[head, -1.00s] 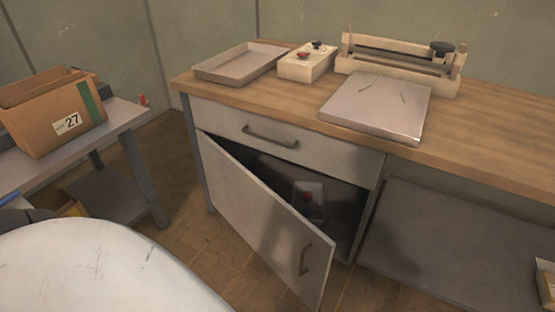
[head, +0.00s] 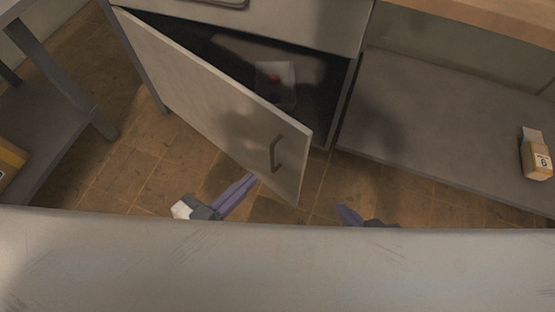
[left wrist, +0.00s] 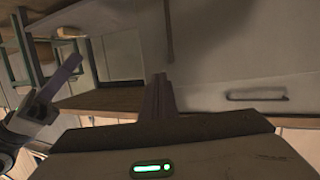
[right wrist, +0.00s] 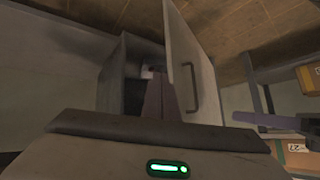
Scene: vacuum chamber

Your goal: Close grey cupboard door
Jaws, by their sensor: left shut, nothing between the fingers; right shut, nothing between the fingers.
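The grey cupboard door (head: 210,95) stands ajar, hinged at the left, its free edge swung out towards me. Its handle (head: 277,153) is near that edge. The door also shows in the right wrist view (right wrist: 184,50). My left gripper (head: 251,180) is shut and empty, by the door's lower edge on its outer side; I cannot tell whether it touches. My right gripper (head: 342,210) is shut and empty, to the right of the free edge. In the right wrist view its fingers (right wrist: 158,80) point towards the opening beside the door.
A small clear box (head: 274,84) with something red lies inside the dark cupboard. A low grey shelf (head: 430,120) at the right carries a small carton (head: 536,155). A grey side table (head: 45,90) stands at the left. Brown floor is open around the door.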

